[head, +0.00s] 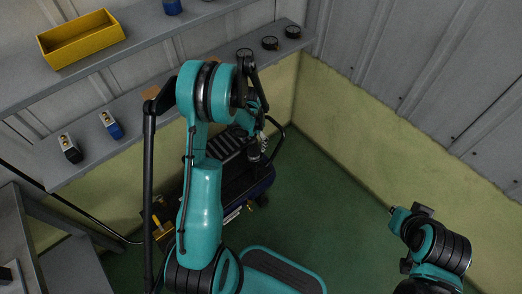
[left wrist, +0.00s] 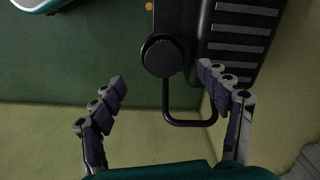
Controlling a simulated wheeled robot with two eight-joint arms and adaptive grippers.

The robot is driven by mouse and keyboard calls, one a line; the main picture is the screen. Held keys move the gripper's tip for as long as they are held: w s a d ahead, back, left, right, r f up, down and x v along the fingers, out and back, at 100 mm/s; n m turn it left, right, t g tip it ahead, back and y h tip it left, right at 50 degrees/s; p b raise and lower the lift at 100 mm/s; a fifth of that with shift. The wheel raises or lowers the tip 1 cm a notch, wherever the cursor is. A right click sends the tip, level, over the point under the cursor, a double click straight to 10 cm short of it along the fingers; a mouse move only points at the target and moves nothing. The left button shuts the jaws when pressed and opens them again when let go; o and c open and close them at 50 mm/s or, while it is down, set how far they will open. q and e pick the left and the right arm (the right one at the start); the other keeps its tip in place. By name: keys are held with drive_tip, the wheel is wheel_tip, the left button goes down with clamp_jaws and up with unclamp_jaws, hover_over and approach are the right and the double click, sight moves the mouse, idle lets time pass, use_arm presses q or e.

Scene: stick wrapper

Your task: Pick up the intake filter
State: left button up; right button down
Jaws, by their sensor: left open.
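The intake filter looks to be the round black cap (left wrist: 161,55) beside the black ribbed housing of the compressor (left wrist: 240,30) in the left wrist view. In the head view the compressor (head: 262,183) stands on the green floor, partly hidden behind my left arm. My left gripper (left wrist: 162,78) is open and empty, its two fingers apart on either side below the cap, not visibly touching it. In the head view my left gripper (head: 264,138) is small and dark above the compressor. My right arm shows at the lower right; its gripper cannot be made out.
A bent black handle (left wrist: 190,122) sticks out between the fingers beside the cap. Grey wall shelves hold a yellow tray (head: 82,40), small bottles (head: 110,125) and round dark items (head: 270,43). A grey bench (head: 60,262) stands at left. The green floor (head: 335,215) at right is clear.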

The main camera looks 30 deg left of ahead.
sight(254, 151)
use_arm(q)
wheel_tip(254, 151, down, 2)
drive_tip(key=shift+f+b, duration=0.1)
drive_tip(key=shift+b, duration=0.3)
drive_tip(key=f+b, duration=0.2)
drive_tip(key=f, duration=0.3)
drive_tip(key=shift+w+a+b, duration=0.2)
drive_tip(key=shift+w+b, duration=0.15)
drive_tip(key=shift+b, duration=0.05)
drive_tip(key=shift+r, duration=0.1)
drive_tip(key=c, duration=1.2)
